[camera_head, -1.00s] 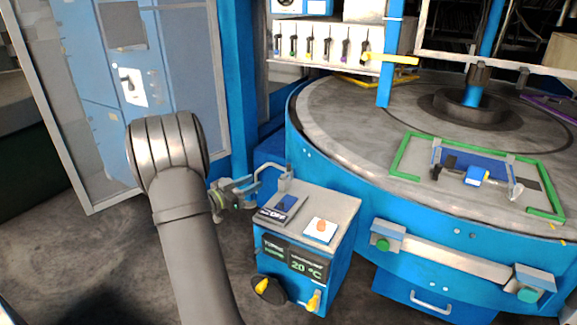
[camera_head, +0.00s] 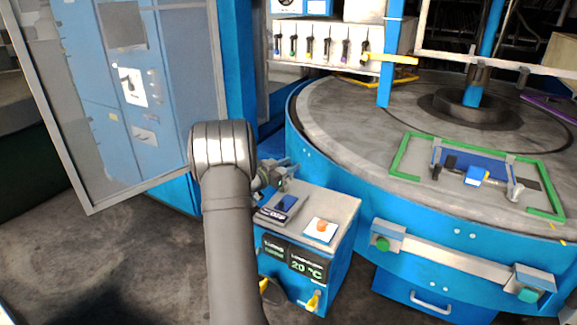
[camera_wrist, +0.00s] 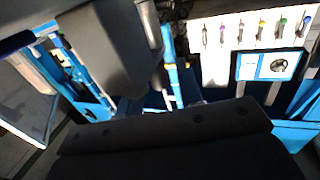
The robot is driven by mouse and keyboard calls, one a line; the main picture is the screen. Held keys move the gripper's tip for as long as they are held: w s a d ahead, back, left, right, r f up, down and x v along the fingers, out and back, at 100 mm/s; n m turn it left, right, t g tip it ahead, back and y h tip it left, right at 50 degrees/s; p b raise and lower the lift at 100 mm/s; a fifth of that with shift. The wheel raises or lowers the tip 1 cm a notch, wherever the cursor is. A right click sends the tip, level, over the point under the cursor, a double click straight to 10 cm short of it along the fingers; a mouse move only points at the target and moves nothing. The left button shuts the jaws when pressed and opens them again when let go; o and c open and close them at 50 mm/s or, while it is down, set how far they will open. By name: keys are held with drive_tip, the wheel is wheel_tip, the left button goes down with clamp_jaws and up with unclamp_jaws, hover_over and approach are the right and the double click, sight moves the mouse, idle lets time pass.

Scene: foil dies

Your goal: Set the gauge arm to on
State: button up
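I cannot tell for certain which part is the gauge arm. A small blue and grey cabinet (camera_head: 340,207) stands beside the round table; its top carries a dark switch panel (camera_head: 279,207), which read OFF in the earlier picture, and a white plate with an orange button (camera_head: 321,228). My gripper (camera_head: 284,174) is over the back left of the cabinet top, behind the switch panel, where a bent grey bar showed earlier; that bar is now mostly hidden. Its finger opening is too small to read there. In the wrist view, dark parts cover much of the picture and no grasp shows.
The round table (camera_head: 340,130) carries a green frame (camera_head: 403,157) with a blue fixture (camera_head: 480,163) and a small arm-like part. A glazed blue locker (camera_head: 120,110) stands at left. A white rack with coloured handles (camera_head: 318,45) is behind. A yellow knob (camera_head: 315,301) is on the cabinet front.

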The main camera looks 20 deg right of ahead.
clamp_jaws()
drive_tip(key=shift+m+g, duration=0.3)
drive_tip(key=shift+g, duration=0.1)
drive_tip(key=m+g, duration=0.1)
drive_tip(key=g, duration=0.1)
drive_tip(key=s+m+g+h, duration=0.1)
drive_tip(key=m+g, duration=0.1)
drive_tip(key=g, duration=0.1)
drive_tip(key=m+g+h, duration=0.1)
drive_tip(key=m+g, duration=0.1)
drive_tip(key=g, duration=0.1)
drive_tip(key=shift+s+d, duration=0.2)
drive_tip(key=shift+d, duration=0.2)
drive_tip(key=m+g, duration=0.2)
drive_tip(key=g, duration=0.1)
drive_tip(key=s+m+g+y, duration=0.1)
drive_tip(key=m+g, duration=0.1)
drive_tip(key=g, duration=0.2)
drive_tip(key=shift+s+d+m+y, duration=0.1)
drive_tip(key=shift+s+m+y, duration=0.1)
drive_tip(key=shift+m+y, duration=0.15)
drive_tip(key=shift+s+m+g, duration=0.1)
drive_tip(key=shift+m+g, duration=0.15)
drive_tip(key=shift+g, duration=0.05)
unclamp_jaws()
